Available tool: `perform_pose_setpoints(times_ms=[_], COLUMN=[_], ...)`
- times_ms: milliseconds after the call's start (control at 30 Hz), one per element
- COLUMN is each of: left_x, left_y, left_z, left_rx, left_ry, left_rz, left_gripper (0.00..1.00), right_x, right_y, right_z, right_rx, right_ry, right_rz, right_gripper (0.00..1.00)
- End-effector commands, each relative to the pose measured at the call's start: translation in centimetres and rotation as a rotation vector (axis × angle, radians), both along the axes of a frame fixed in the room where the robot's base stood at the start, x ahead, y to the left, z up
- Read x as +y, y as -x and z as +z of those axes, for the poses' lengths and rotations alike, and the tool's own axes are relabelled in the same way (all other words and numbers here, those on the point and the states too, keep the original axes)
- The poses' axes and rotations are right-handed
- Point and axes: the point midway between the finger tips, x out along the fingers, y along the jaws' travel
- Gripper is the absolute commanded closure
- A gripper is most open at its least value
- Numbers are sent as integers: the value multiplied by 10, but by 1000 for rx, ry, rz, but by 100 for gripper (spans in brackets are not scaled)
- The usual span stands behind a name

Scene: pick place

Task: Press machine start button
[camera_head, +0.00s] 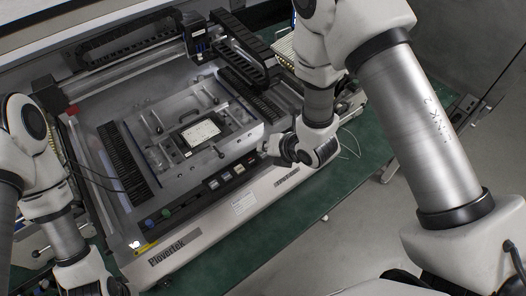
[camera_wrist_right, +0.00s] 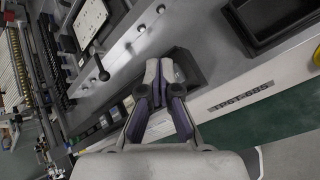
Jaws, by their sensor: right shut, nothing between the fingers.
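I cannot read which button is the start button. My right gripper (camera_head: 265,148) is shut and empty over the front right part of the machine, up and right of the button row. In the right wrist view its fingertips (camera_wrist_right: 158,68) are together in front of a dark raised block (camera_wrist_right: 185,70), and the button row (camera_wrist_right: 115,113) lies to their left. My left gripper (camera_head: 118,287) is at the bottom edge, mostly cut off, its fingers unclear.
A fixture plate with a white-faced device (camera_head: 199,133) sits inside the machine. A gantry with cable chains (camera_head: 245,50) stands behind it. A black tray (camera_wrist_right: 265,20) is at the upper right of the wrist view. The green table top (camera_head: 345,180) is clear at the right.

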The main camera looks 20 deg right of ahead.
Motion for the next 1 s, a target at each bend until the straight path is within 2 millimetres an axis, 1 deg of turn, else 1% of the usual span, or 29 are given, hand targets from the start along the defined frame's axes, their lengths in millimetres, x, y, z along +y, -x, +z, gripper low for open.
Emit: perform_pose_setpoints(times_ms=[33,100,367,467,900,1000], left_x=[0,0,0,0,0,0], left_y=[0,0,0,0,0,0], left_z=[3,3,3,5,31,32], left_rx=[0,0,0,0,0,0], left_ry=[0,0,0,0,0,0], left_rz=[0,0,0,0,0,0], left_gripper=[100,100,100,100,100,100], right_x=[0,0,0,0,0,0], right_y=[0,0,0,0,-1,0], right_z=[5,7,6,10,54,57], right_rx=[-1,0,0,-1,-2,-1], right_ry=[0,0,0,0,0,0], right_rz=[-1,0,0,-1,1,-1], right_gripper=[100,100,100,100,100,100])
